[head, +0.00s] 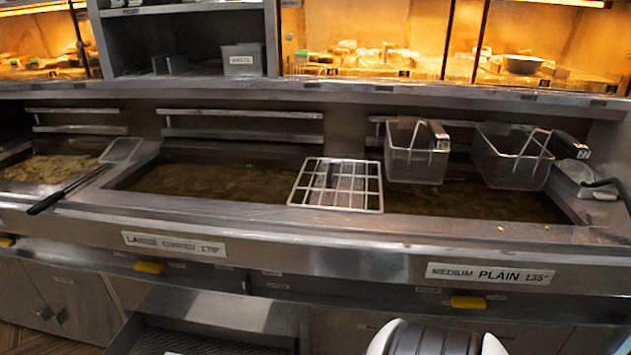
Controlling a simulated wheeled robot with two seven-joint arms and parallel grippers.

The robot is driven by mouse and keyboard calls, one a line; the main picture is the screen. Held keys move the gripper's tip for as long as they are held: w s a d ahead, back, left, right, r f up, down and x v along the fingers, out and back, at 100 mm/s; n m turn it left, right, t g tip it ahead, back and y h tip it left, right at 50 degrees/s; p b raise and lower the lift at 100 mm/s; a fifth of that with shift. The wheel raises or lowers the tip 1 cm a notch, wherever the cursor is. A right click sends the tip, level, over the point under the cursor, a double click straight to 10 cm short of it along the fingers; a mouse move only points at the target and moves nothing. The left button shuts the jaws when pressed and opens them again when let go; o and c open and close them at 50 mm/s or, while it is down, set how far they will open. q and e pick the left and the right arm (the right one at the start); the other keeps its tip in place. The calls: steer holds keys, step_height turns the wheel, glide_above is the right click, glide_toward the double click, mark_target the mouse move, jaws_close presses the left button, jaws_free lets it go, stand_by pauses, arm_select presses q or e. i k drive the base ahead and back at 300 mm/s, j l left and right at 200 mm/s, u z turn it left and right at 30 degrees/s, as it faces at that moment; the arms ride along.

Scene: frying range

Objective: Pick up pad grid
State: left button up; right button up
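The pad grid (336,191) is a pale wire rack with square openings. In the head view it lies across the middle of the fryer, its near edge at the front rim, between two stretches of dark oil. A dark bar shows at its middle; I cannot tell whether it is part of the grid. Neither of my grippers is in view. A white and black part of my own body shows at the bottom edge, right of centre.
Two wire fry baskets (415,160) (512,165) with black handles hang right of the grid. A long-handled skimmer (75,188) rests at the left. Oil vats (215,182) lie open. The front ledge (330,228) is mostly clear. A lit food display (375,45) stands behind.

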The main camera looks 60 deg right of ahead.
mark_target(329, 175)
steer(key=z, duration=2.1)
